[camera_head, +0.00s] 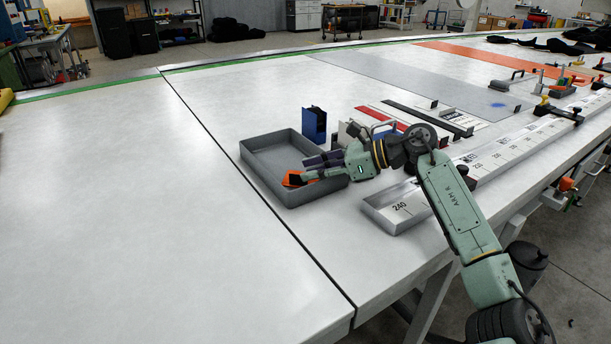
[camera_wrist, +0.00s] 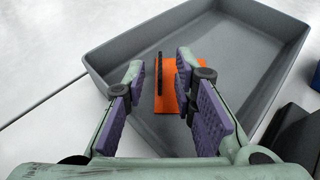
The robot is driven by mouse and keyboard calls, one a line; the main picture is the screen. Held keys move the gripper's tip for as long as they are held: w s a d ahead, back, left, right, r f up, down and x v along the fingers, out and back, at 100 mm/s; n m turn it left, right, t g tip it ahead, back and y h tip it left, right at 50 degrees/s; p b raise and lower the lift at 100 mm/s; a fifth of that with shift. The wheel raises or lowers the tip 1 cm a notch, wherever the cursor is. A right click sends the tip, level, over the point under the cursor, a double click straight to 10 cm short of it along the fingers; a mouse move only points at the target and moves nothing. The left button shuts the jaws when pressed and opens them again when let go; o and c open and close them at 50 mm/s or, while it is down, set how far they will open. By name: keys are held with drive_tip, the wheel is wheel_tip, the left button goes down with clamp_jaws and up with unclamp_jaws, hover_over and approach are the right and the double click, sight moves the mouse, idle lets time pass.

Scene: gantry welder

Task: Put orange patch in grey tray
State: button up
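The grey tray (camera_head: 262,152) is a shallow open box on the white table. In the wrist view the tray (camera_wrist: 110,40) fills the upper part. The orange patch (camera_head: 291,179) shows inside the tray outline, beside my gripper (camera_head: 308,170). In the wrist view the orange patch (camera_wrist: 170,98) has a dark upright strip along its left side. My gripper (camera_wrist: 160,80) reaches over the tray with its purple-padded fingers apart. The patch shows between and beyond the fingertips, with a gap at the left finger. The right finger hides part of the patch. I cannot tell whether the patch touches the tray floor.
A blue holder (camera_head: 314,125) stands behind the tray. Red and black strips (camera_head: 425,118) lie to the right. A ruled metal rail (camera_head: 400,207) runs along the right. The table left of the seam (camera_head: 262,200) is clear.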

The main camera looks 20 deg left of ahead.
drive_tip(key=b+v, duration=0.2)
drive_tip(key=v, duration=0.7)
drive_tip(key=shift+w+d+r+b, duration=0.1)
drive_tip(key=shift+d+b, duration=0.15)
drive_tip(key=shift+b, duration=0.05)
